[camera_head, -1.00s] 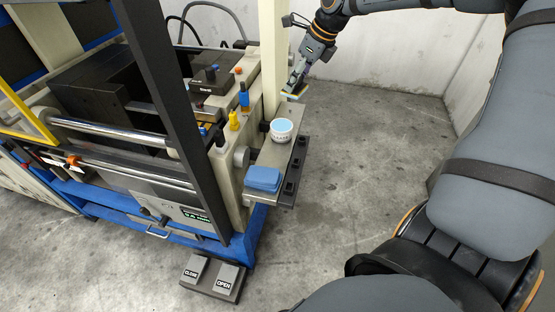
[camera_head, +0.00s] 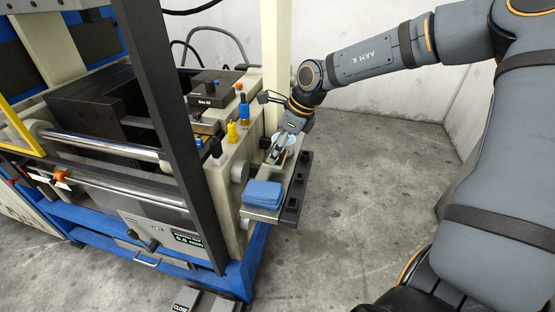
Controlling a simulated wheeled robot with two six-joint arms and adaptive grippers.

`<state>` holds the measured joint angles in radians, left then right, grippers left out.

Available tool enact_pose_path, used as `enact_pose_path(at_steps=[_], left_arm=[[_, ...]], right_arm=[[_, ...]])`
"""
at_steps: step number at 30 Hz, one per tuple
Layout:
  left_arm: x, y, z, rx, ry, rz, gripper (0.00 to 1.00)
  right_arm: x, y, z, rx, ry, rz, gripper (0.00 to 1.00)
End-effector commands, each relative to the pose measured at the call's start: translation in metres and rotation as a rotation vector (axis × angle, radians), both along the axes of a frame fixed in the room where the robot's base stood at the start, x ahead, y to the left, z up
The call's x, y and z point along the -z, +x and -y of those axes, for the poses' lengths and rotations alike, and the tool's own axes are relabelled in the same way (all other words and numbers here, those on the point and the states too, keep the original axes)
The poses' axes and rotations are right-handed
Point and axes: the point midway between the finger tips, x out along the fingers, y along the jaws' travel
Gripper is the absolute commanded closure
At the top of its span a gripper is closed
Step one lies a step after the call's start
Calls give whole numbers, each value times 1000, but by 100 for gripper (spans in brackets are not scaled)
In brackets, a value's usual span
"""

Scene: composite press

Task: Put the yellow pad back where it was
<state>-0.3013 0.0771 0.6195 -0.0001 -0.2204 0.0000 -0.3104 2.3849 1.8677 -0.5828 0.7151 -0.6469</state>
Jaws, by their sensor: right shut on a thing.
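My right gripper (camera_head: 279,151) reaches in from the upper right and is low over the small metal side shelf (camera_head: 257,214) of the press. It is shut on the yellow pad, which shows only as a thin edge at the fingertips, mostly hidden. I cannot tell whether the pad touches the shelf. A blue pad (camera_head: 263,195) lies on the near end of the shelf, in front of the gripper. A white tub with light blue contents (camera_head: 290,139) is largely hidden behind the gripper. My left gripper is out of view.
A dark rack with several slots (camera_head: 297,187) runs along the shelf's right side. The press's cream side, with blue (camera_head: 244,112) and yellow (camera_head: 232,132) knobs, stands close on the left. A pedal box (camera_head: 200,302) is on the floor. Open floor lies to the right.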

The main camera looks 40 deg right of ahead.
Motion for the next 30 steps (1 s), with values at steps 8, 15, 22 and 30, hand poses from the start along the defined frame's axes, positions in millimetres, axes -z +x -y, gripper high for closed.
enact_pose_path(at_steps=[8, 15, 22, 30], left_arm=[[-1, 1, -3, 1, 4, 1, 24], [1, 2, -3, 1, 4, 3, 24], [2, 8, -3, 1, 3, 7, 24], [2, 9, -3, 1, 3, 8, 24]], right_arm=[[37, -1, 0, 0, 1, -4, 80], [38, 0, 0, 0, 0, -1, 80], [40, -1, 0, 0, 0, -1, 35], [39, 0, 0, 0, 0, -1, 35]])
